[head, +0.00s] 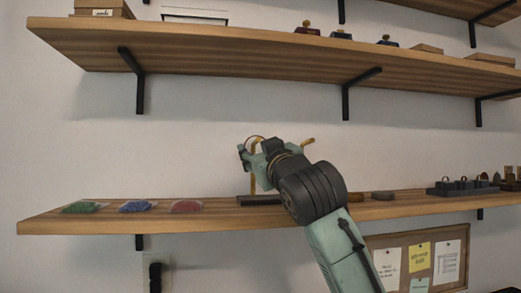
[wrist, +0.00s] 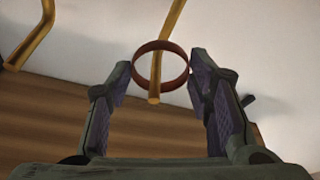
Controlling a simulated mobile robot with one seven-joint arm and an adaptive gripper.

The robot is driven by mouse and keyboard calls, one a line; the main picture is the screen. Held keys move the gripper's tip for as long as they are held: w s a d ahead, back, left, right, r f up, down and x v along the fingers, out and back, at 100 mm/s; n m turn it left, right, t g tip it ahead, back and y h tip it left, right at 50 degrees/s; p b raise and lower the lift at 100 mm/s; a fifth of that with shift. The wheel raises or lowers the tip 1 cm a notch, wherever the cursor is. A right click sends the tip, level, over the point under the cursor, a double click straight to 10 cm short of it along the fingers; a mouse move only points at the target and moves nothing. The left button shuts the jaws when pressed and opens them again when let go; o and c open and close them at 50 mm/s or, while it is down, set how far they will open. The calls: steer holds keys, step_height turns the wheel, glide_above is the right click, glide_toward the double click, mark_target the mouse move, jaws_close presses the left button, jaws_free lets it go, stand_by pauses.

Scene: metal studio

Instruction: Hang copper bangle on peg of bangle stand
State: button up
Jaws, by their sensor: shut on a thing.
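The copper bangle (wrist: 136,80) is a thin reddish-brown ring held between the two fingers of my gripper (wrist: 160,82) in the wrist view. In the head view only a thin dark arc of the bangle (head: 256,137) shows above my gripper (head: 247,154). The bangle stand (head: 253,181) has a brass post and a dark base on the middle shelf, partly hidden by my arm. One brass peg (wrist: 155,90) lines up with the ring opening, its end overlapping the ring's lower rim; it appears to pass through the ring. Another peg (wrist: 30,42) is at upper left.
The lower shelf (head: 100,217) holds green (head: 82,207), blue (head: 137,206) and red (head: 186,206) bead piles at left. A dark rack (head: 462,188) with rings stands at right. An upper shelf (head: 230,60) spans above my arm. The shelf just left of the stand is clear.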

steer(key=o, duration=1.2)
steer(key=shift+s, duration=0.1)
steer(key=v, duration=1.2)
steer(key=shift+f, duration=0.1)
